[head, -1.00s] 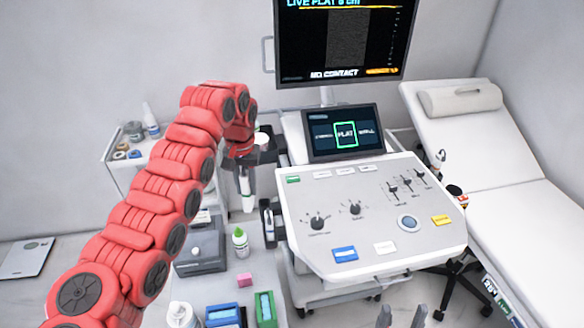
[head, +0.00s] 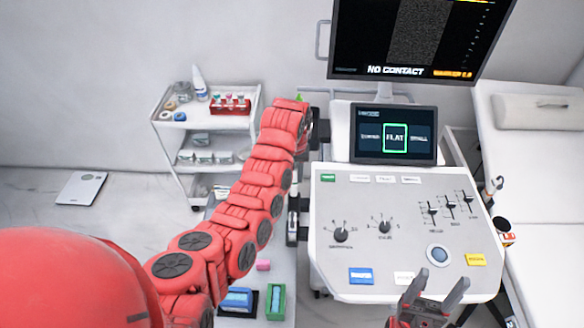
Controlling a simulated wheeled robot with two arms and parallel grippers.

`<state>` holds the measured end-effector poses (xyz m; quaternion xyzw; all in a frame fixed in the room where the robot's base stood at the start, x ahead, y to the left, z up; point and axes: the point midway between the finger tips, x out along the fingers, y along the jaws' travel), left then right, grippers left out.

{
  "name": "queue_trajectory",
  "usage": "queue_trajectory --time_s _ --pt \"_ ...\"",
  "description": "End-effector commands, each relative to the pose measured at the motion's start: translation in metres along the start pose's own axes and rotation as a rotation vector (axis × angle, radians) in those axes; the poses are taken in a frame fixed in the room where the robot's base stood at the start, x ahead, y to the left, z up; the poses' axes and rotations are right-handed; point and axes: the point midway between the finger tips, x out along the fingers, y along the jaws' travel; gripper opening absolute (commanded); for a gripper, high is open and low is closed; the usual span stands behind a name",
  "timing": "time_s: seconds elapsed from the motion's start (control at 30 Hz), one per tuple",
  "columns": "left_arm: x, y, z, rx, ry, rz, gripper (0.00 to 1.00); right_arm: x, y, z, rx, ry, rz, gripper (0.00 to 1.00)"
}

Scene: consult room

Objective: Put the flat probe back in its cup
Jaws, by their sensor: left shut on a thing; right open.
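My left arm reaches up from the lower left. Its red wrist covers most of the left gripper (head: 306,126), at the console's upper left edge. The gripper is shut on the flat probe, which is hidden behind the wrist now. A dark cup-like part (head: 321,128) shows just right of the wrist; I cannot tell whether the probe is in it. A white probe (head: 293,204) stands in a dark holder on the console's left side. My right gripper (head: 436,287) is open and empty at the console's front edge.
The console (head: 385,265) has knobs and sliders; its small screen (head: 394,133) highlights FLAT. The large monitor (head: 410,40) reads NO CONTACT. A white trolley (head: 175,125) stands behind left. A couch (head: 545,215) is at right. A green box (head: 276,300) lies low centre.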

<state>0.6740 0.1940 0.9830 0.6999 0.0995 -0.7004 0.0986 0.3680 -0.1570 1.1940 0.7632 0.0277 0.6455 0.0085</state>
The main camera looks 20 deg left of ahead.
Motion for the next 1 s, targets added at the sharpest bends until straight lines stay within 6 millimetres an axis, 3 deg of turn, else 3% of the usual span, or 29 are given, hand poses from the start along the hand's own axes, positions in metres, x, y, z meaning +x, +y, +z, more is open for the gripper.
queue_trajectory --time_s 0.6,1.0 --pt "0.044 0.0 0.001 0.0 -0.004 0.0 0.0 -0.008 0.0 0.002 0.0 0.0 0.0 0.65" --pt "0.081 0.0 -0.001 0.0 0.001 0.001 0.0 -0.032 -0.002 0.005 0.0 0.0 0.0 0.65"
